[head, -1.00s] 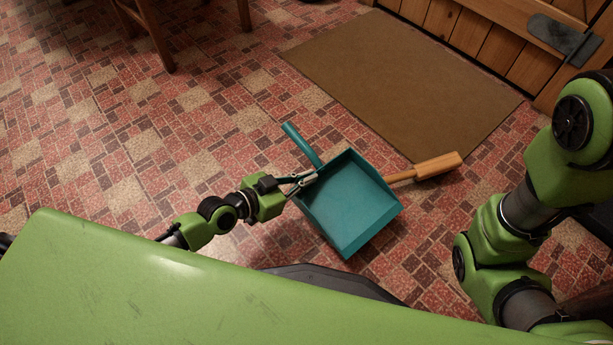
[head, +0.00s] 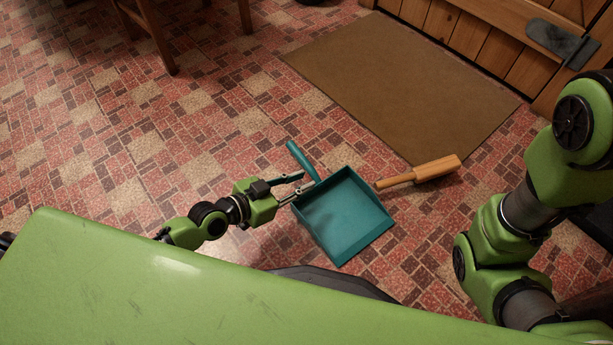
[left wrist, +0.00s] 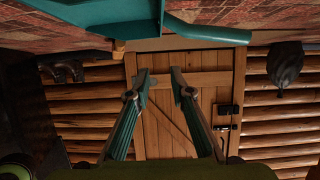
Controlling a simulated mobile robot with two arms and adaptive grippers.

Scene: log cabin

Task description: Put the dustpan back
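The teal dustpan (head: 345,215) rests, as far as I can tell, on the tiled floor in front of me, its handle (head: 303,160) pointing up and left. In the left wrist view the dustpan (left wrist: 95,18) fills the top edge, with its handle at the top right. My left gripper (head: 299,184) is at the pan's left side, near the base of the handle. Its two fingers are spread, and the left wrist view shows nothing between the tips (left wrist: 160,75). My right arm shows at the right, but its gripper is out of view.
A wooden-handled tool (head: 420,172) lies just right of the dustpan. A brown mat (head: 400,85) lies beyond, before a wooden door (head: 470,30). Chair legs (head: 150,35) stand at the upper left.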

